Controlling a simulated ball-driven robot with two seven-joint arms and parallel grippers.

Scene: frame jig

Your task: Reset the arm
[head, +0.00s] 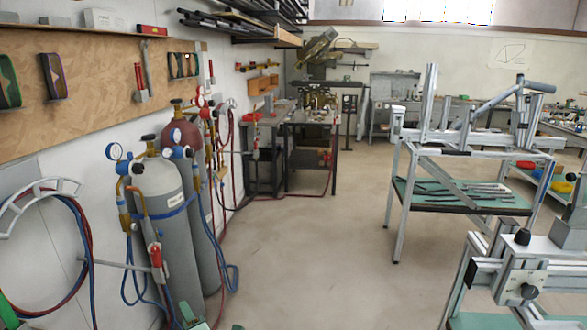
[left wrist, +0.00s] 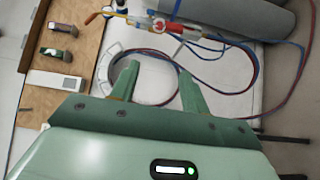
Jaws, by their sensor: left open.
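My left gripper (left wrist: 157,76) shows in the left wrist view with its two green fingers spread apart. Nothing is between them. They point toward the white wall, where a pale hose holder and red and blue hoses (left wrist: 205,80) show beyond the fingertips. In the head view only green parts of mine show at the bottom left edge; the fingertips are not clear there. My right gripper is in neither view.
Grey gas cylinders (head: 160,205) with gauges and hoses stand at the left wall, below a wooden tool board (head: 90,75). A metal frame jig (head: 470,135) stands on a green-topped stand at the right. The floor (head: 310,250) between is clear.

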